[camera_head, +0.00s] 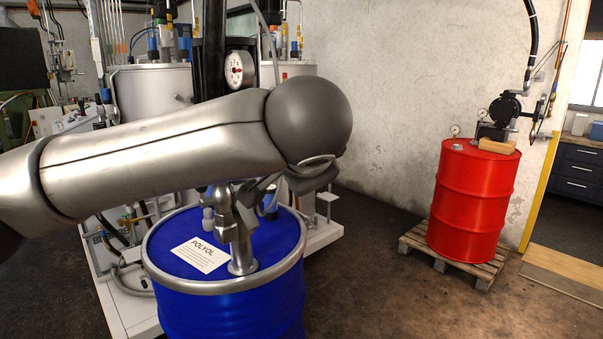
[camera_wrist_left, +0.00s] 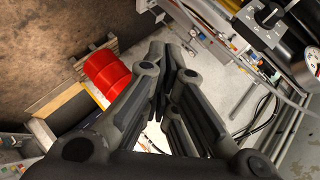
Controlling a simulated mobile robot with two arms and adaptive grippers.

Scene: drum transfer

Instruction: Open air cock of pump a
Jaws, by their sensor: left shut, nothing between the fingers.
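The blue drum (camera_head: 225,300) labelled Polyol stands at the lower centre of the head view. A silver pump fitting (camera_head: 241,250) stands upright on its lid. My left arm crosses above the drum, and its wrist hides the upper part of the fitting. My left gripper (camera_wrist_left: 167,58) is shut and empty in the left wrist view. In the head view it is mostly hidden behind the wrist. I cannot tell whether it touches the fitting. I cannot make out the air cock or which pump is a. My right gripper is not in view.
A red drum (camera_head: 474,200) with a dark pump (camera_head: 502,108) on top stands on a wooden pallet (camera_head: 415,238) at the right. Machinery with tanks and a round gauge (camera_head: 240,70) stands behind the blue drum. The floor between the drums is clear.

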